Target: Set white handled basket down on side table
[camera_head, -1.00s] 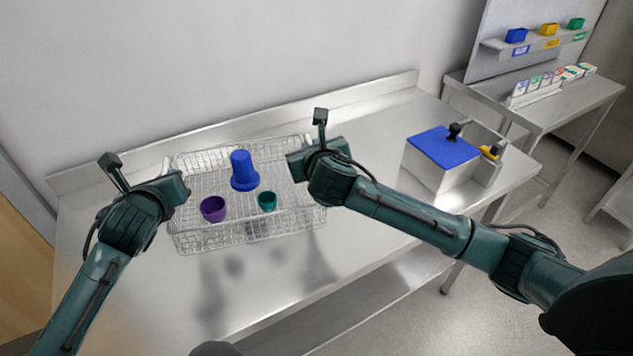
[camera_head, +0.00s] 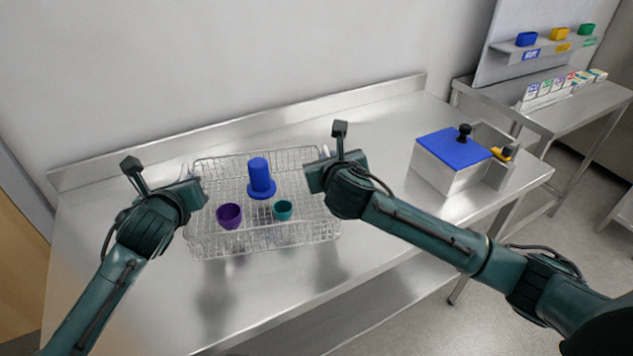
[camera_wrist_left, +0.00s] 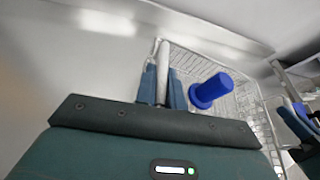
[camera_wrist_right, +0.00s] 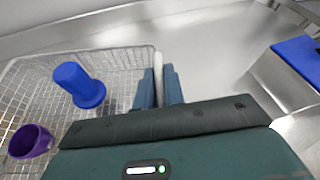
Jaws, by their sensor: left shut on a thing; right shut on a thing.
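The wire basket (camera_head: 290,237) with white handles is held over the steel side table (camera_head: 150,300) in the head view. It holds a blue flanged cylinder (camera_head: 260,176), a purple cup (camera_head: 229,216) and a teal cup (camera_head: 283,210). My left gripper (camera_head: 197,190) is shut on the handle at the basket's left end; the pale handle (camera_wrist_left: 163,70) stands between its fingers in the left wrist view. My right gripper (camera_head: 312,178) is shut on the right handle, whose pale bar (camera_wrist_right: 158,78) shows in the right wrist view. The head view does not make clear whether the basket's underside touches the table.
A metal box with a blue lid (camera_head: 455,148) and black knob stands at the table's right end, with a yellow-handled item (camera_head: 502,153) beside it. A raised lip (camera_head: 120,160) runs along the back wall. The table front is bare. Another bench with small boxes (camera_head: 560,90) stands behind right.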

